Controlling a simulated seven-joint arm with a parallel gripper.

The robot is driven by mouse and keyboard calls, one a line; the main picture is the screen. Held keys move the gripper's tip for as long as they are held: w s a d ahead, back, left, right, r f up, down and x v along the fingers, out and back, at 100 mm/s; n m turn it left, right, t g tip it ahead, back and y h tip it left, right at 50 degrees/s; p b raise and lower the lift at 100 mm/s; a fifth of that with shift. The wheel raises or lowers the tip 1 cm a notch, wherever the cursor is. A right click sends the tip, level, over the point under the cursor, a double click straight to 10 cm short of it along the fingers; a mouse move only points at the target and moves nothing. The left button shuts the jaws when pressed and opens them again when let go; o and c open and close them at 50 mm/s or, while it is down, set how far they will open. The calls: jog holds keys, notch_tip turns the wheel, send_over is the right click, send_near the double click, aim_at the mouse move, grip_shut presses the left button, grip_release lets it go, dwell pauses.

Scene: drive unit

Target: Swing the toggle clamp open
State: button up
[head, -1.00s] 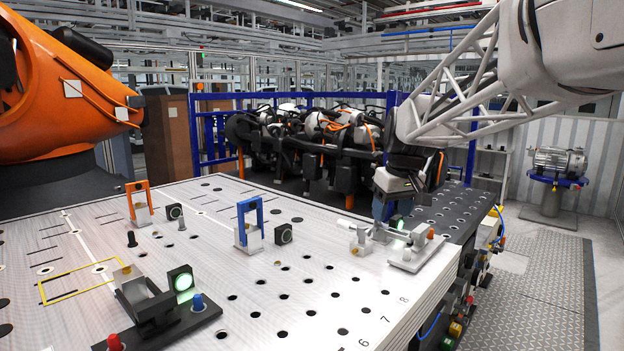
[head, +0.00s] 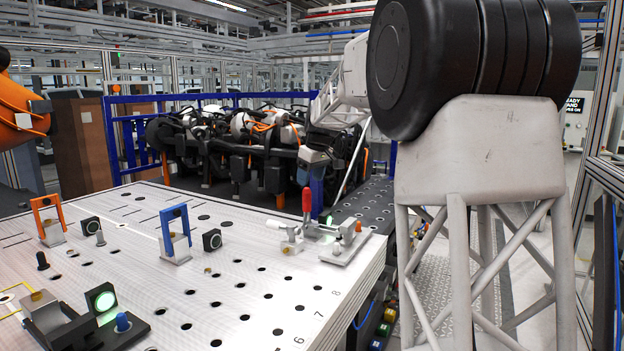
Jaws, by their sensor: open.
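The toggle clamp (head: 318,240) sits on a light base plate at the far right corner of the perforated table. Its red handle (head: 307,203) stands upright. A grey bar runs across the clamp, with a small orange-red knob (head: 358,227) at its right end. My gripper (head: 318,204) points down just behind and to the right of the red handle, with its blue-grey fingers low near the clamp. It holds nothing that I can see and is open. I cannot tell whether a finger touches the handle; the fingertips are partly hidden by the clamp.
My large arm link covers the right side. The metal table (head: 225,295) carries an orange frame (head: 36,218), a blue frame (head: 163,238) and a black fixture with a lit pale green disc (head: 105,301). A blue fence (head: 112,150) stands behind.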

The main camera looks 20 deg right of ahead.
aim_at(308, 192)
jog(key=w+d+f+n, duration=0.1)
jog(key=w+d+f, duration=0.1)
jog(key=w, duration=0.6)
jog(key=w+d+f+n, duration=0.1)
jog(key=w+d+f, duration=0.2)
jog(key=w, duration=0.5)
jog(key=shift+w+d+y, duration=0.2)
jog(key=shift+d+y, duration=0.1)
jog(key=shift+f, duration=0.2)
jog(key=shift+x, duration=4.4)
jog(key=shift+a, duration=0.1)
jog(key=c, duration=0.7)
